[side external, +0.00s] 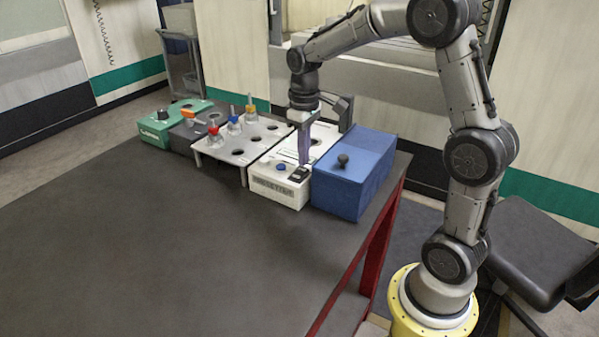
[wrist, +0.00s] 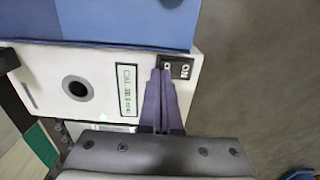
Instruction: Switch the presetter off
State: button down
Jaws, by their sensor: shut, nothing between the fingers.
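The presetter (side external: 274,191) is a white box near the table's far right edge in the side view, with dark lettering on its front and a blue button (side external: 281,166) on top. Its small black switch (side external: 299,174) sits at the top front right corner. In the wrist view the switch (wrist: 184,70) shows light marks that look like "ON" at one end. My gripper (side external: 304,161) points down, shut and empty, with its tips right at the switch. In the wrist view the fingertips (wrist: 161,71) overlap the switch's left end; I cannot tell whether they touch it.
A blue box (side external: 345,185) with a black knob stands close on the presetter's right. A grey rack (side external: 226,148) with several coloured tool holders stands to its left, then a dark block and a green box (side external: 158,131). The table's front (side external: 140,240) is clear.

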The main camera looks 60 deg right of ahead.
jog(key=shift+f, duration=0.65)
jog(key=shift+r, duration=3.55)
jog(key=s+a+r+n+t, duration=0.2)
jog(key=s+a+r+t, duration=0.1)
jog(key=s+a+r, duration=0.6)
jog(key=s+a+f+m+t, duration=0.1)
jog(key=s+a+f+t, duration=0.1)
jog(key=s+f, duration=0.6)
jog(key=s, duration=0.3)
jog(key=shift+a+f+m+t, duration=0.15)
jog(key=shift+a+m+t, duration=0.15)
jog(key=shift+m, duration=0.1)
